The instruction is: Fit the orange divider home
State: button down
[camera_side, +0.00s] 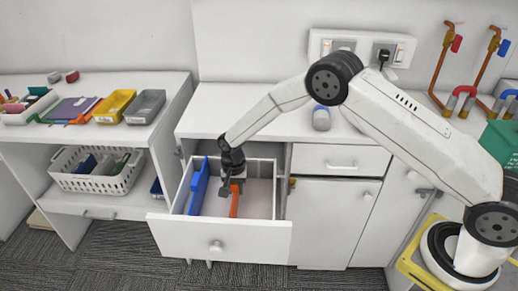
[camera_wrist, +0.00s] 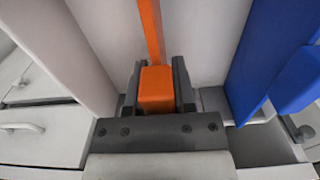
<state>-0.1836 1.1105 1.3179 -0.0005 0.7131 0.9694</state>
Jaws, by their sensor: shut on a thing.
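The orange divider (camera_side: 235,205) is inside the open white drawer (camera_side: 255,238). My gripper (camera_side: 235,184) reaches down into the drawer and is shut on the divider's upper block. In the wrist view, this orange block (camera_wrist: 157,88) sits between the grey fingers, and the thin orange panel (camera_wrist: 150,25) runs away from it. A blue divider (camera_side: 199,187) stands upright left of the orange one and apart from it; it also shows at right in the wrist view (camera_wrist: 262,60). The orange divider's lower edge is hidden, so I cannot tell whether it is seated.
Drawer walls stand close around my gripper; a white wall (camera_wrist: 75,50) shows left in the wrist view. The countertop (camera_side: 245,124) is behind and above the drawer. A shelf at left holds a white basket (camera_side: 97,182) and trays. A spray-like can (camera_side: 321,118) stands on the counter.

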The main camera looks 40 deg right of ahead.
jog(key=shift+f, duration=0.5)
jog(key=shift+c, duration=1.8)
grip_release()
jog(key=shift+r, duration=0.15)
jog(key=shift+r, duration=3.75)
jog(key=shift+s+r, duration=0.1)
